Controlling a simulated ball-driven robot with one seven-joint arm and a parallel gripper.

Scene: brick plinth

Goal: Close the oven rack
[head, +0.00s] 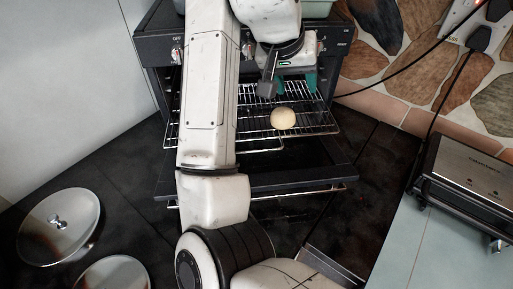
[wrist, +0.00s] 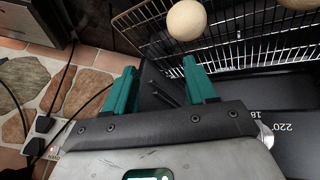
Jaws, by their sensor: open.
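The wire oven rack (head: 262,134) is slid out of the small black oven (head: 155,50), over its lowered door (head: 290,180). A round pale roll (head: 283,118) rests on the rack. The rack fills the upper right of the wrist view (wrist: 235,48), with the roll (wrist: 186,20) and part of a second one at the top edge. My gripper (head: 295,84) has green fingers, open and empty, just in front of the oven at the rack's right side. In the wrist view its fingertips (wrist: 160,68) point toward the rack's side; contact cannot be told. My arm hides the rack's left part.
A metal appliance (head: 470,180) stands at the right. Two round metal lids (head: 60,225) lie at the lower left. A socket strip (head: 475,25) with black cables is on the stone-patterned wall at the upper right. Dark counter around the door is partly free.

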